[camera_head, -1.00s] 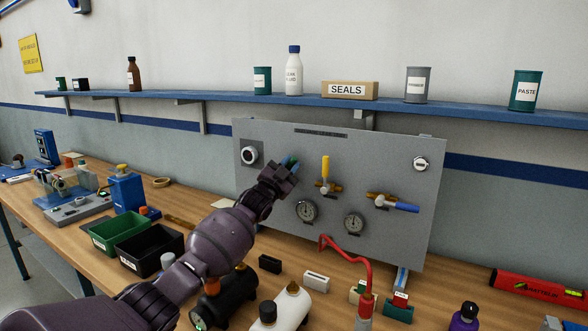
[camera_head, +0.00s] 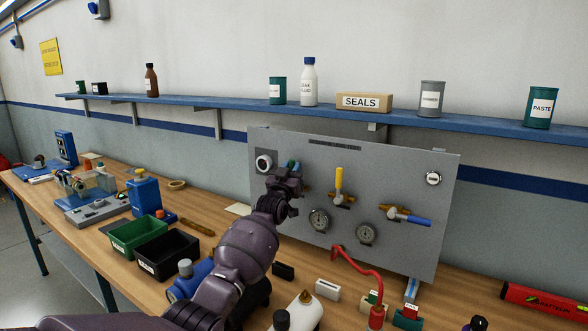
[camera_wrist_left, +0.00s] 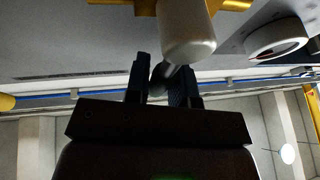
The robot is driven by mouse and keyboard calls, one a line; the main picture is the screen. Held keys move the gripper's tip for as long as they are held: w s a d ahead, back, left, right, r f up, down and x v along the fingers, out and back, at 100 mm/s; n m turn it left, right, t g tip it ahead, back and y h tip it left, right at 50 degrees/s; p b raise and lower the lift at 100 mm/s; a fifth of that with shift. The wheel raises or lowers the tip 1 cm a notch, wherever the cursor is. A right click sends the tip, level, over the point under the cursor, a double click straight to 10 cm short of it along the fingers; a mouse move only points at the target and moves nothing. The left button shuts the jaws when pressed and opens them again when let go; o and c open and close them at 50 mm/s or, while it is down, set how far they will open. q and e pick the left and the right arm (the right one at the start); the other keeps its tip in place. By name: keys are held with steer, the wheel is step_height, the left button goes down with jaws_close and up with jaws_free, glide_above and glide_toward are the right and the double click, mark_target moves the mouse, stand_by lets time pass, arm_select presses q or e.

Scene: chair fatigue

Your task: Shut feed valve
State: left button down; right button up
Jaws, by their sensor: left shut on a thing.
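The grey valve panel (camera_head: 400,180) stands upright at the back of the bench. Three valves show on it: one with a green handle (camera_head: 291,164) at the left, one with an upright yellow handle (camera_head: 339,180), and one with a blue handle (camera_head: 412,219) lying sideways. My left gripper (camera_head: 287,178) is at the left valve and hides most of it. In the left wrist view its dark fingers (camera_wrist_left: 165,82) are shut on a greyish part, beside a pale rounded cylinder (camera_wrist_left: 187,35) and brass fittings (camera_wrist_left: 230,4).
Green (camera_head: 138,236) and black (camera_head: 168,255) bins stand on the bench. A blue shelf (camera_head: 225,103) runs above the panel.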

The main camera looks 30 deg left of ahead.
steer(key=shift+s, duration=0.15)
arm_select(q)
steer(key=c, duration=1)
jaws_free()
steer(key=shift+a, duration=0.1)
steer(key=shift+o, duration=0.2)
arm_select(e)
steer(key=shift+s+d+f, duration=0.1)
steer(key=shift+s+f, duration=0.15)
steer(key=shift+w, duration=0.1)
arm_select(q)
steer(key=shift+s+f, duration=0.25)
steer(key=shift+s, duration=0.1)
steer(key=v, duration=1)
arm_select(e)
steer(key=shift+f, duration=0.25)
